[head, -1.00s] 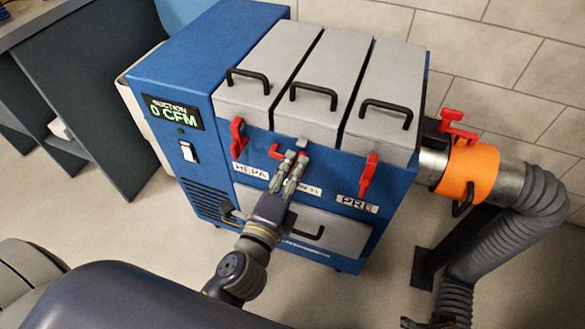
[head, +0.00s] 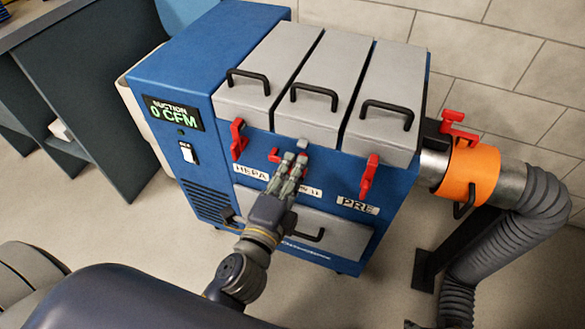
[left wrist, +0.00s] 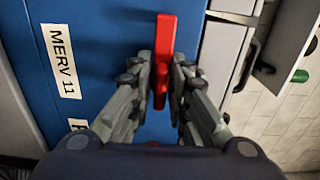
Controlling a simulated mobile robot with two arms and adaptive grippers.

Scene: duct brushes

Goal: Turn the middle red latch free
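The middle red latch (head: 274,155) is on the blue front of the machine, below the middle grey lid (head: 315,85). It lies sideways, its free end pointing left. My left gripper (head: 295,160) covers its right part in the head view. In the left wrist view the latch (left wrist: 165,45) runs between the two fingertips of my left gripper (left wrist: 162,72), which are drawn in close on both its sides. A grey catch (head: 303,143) shows on the lid's edge just above the fingertips. My right gripper is not in view.
Upright red latches stand on the left (head: 237,139) and right (head: 370,176) of the middle one. A grey drawer front (head: 345,232) lies below. An orange collar (head: 467,175) and grey hose (head: 535,205) are at the right. The display (head: 173,112) reads 0 CFM.

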